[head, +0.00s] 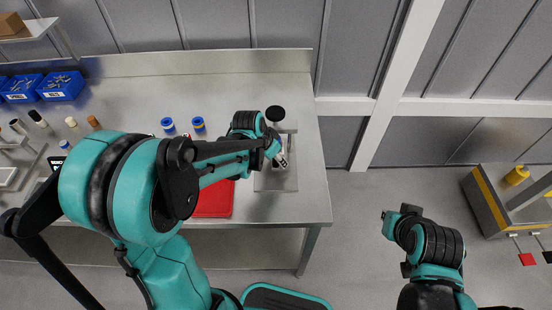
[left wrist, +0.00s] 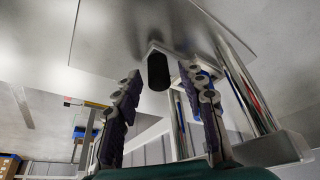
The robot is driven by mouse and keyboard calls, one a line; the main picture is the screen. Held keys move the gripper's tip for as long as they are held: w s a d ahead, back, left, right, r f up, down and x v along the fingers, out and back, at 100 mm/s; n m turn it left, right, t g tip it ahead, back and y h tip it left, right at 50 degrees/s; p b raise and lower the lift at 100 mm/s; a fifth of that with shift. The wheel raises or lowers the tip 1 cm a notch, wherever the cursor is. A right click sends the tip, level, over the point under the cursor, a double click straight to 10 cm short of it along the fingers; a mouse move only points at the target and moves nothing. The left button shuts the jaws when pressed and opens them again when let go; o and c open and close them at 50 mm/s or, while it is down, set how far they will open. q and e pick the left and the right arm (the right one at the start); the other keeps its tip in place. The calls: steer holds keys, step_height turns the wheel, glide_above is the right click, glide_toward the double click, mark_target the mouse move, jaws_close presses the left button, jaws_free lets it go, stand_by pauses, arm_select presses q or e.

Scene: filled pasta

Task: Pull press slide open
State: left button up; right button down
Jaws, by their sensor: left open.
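The press (head: 280,126) stands near the right end of the steel table, with a round black top (head: 275,113) and a flat grey base (head: 275,182). My left gripper (head: 274,148) is at the front of the press and hides part of it. In the left wrist view, my left gripper (left wrist: 160,78) is open, with one finger on each side of a black handle (left wrist: 158,70). The handle hangs from a bracket at the edge of a flat metal plate (left wrist: 120,35). I see no clear finger contact. My right gripper (head: 392,222) is off the table; its fingers are not clear.
A red mat (head: 213,200) lies left of the press, partly under my left arm. Two blue-topped jars (head: 198,124) stand behind the arm. Blue bins (head: 62,86) are at the back left. Bright metal columns (left wrist: 250,90) stand close right of the fingers.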

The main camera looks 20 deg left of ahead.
arm_select(q)
jaws_close()
steer(key=s+d, duration=0.1)
steer(key=s, duration=0.2)
steer(key=s+d, duration=0.1)
steer(key=s, duration=0.2)
steer(key=s+d+p, duration=0.1)
steer(key=s, duration=0.3)
jaws_free()
steer(key=shift+r, duration=0.1)
steer(key=v, duration=1.2)
